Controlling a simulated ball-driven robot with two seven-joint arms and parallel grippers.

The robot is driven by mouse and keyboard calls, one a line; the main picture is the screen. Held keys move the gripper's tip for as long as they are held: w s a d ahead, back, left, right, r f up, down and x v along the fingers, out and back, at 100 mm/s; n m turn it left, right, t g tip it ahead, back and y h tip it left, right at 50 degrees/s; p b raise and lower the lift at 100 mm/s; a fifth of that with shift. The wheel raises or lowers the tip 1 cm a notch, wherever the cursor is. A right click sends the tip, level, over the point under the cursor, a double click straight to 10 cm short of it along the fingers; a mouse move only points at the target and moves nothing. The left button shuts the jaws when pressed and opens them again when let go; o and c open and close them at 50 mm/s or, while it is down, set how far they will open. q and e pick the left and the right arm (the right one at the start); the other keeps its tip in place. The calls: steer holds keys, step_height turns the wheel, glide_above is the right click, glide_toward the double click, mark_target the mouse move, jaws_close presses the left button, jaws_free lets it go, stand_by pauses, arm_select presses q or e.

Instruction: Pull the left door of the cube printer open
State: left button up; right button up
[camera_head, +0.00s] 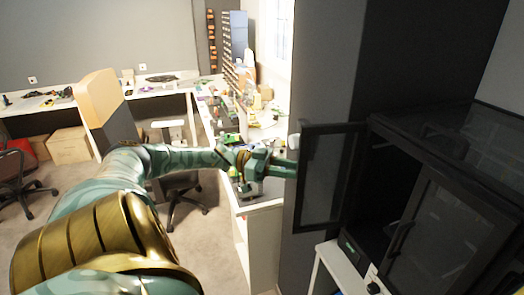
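The cube printer (440,151) is a large black box at the right. Its left door (322,178), a dark framed panel with a see-through middle, stands swung out to the left of the body, with the dark inside showing beside it. Its right door (455,235) appears closed over the front. My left arm reaches in from the lower left. Its green gripper (283,168) is at the outer left edge of the left door, and its tips meet that edge in the picture. Whether the fingers touch or grip the door is unclear. My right gripper is not in view.
A dark grey wall or pillar (335,60) stands behind the door. A white bench (258,208) with small clutter runs behind my gripper. An office chair (183,185) and cartons (68,146) stand farther left. Open carpet (205,245) lies at the lower middle.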

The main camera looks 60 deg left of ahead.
arm_select(q)
steer(key=b+v, duration=0.2)
steer(key=v, duration=1)
steer(key=shift+a, duration=0.4)
steer(key=shift+s, duration=0.1)
